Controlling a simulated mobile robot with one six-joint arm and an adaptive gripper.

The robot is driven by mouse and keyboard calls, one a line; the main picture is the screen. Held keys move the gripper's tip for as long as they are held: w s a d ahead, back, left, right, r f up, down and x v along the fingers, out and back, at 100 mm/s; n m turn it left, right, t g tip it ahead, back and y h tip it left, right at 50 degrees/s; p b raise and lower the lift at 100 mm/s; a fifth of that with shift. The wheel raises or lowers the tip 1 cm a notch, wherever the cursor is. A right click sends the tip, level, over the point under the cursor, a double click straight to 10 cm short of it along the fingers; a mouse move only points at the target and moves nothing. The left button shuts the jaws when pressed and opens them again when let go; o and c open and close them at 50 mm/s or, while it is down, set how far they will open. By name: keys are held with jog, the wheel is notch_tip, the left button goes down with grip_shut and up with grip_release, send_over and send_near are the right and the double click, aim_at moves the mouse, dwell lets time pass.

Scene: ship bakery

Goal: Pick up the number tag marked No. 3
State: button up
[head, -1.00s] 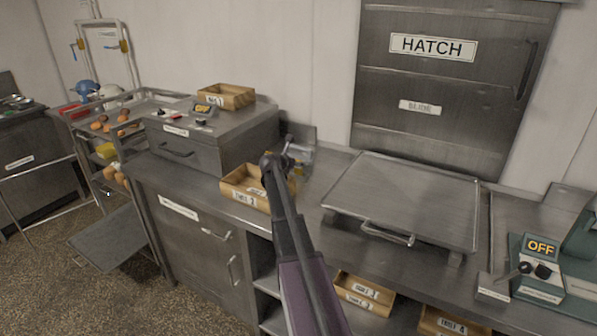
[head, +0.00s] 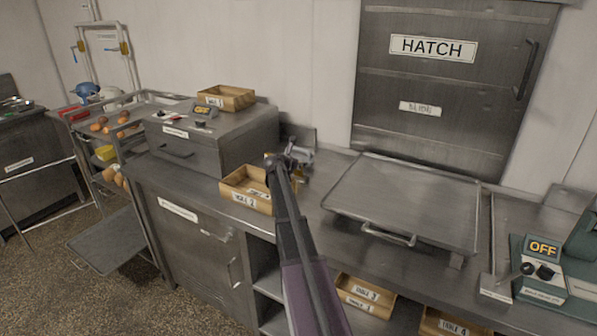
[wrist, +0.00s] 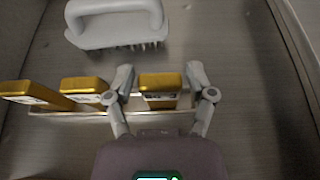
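Several yellow number tags stand in a row along a thin rail in the wrist view. My gripper (wrist: 161,78) is around the rightmost tag (wrist: 160,83), one finger on each side, with a narrow gap at the sides. The marking on its front is too small and blurred to read. The middle tag (wrist: 84,86) and the left tag (wrist: 28,92) are left of my fingers. In the head view my gripper (head: 295,157) is low over the counter behind the wooden tray, and my arm hides most of the tags.
A grey brush (wrist: 115,25) lies just beyond the tags. A wooden tray (head: 234,197) stands left of my arm, beside a steel box (head: 190,150). A flat steel lid with a handle (head: 405,200) is to the right. A raised edge (wrist: 297,40) runs along the right.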

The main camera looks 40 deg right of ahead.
jog(key=c, duration=0.6)
jog(key=shift+r, duration=0.25)
notch_tip(320, 180, up, 4)
jog(key=p, duration=0.4)
jog(key=shift+s+f, duration=0.1)
jog(key=shift+f, duration=0.05)
jog(key=s+a, duration=0.3)
jog(key=s, duration=0.4)
jog(key=s+a+p, duration=0.1)
jog(key=s+a, duration=0.2)
jog(key=s, duration=0.4)
jog(key=shift+s+r, duration=0.3)
jog(key=shift+r, duration=0.1)
